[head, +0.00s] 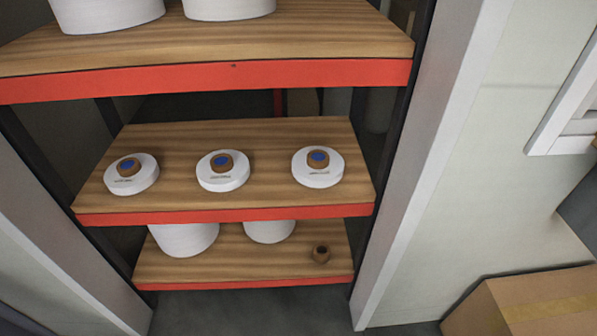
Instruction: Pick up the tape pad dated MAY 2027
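Three tape pads lie flat in a row on the middle wooden shelf: a left pad (145,180), a middle pad (223,182) and a right pad (318,177). Each is a white disc with a brown core and a blue centre on top. Each carries a small dark line of print on its face. The print is too small to read, so I cannot tell which one is dated MAY 2027. Neither of my grippers shows in the head view.
The shelf (240,136) has a red front edge and dark posts. A cardboard box (530,303) sits at lower right. Pale panels flank the rack.

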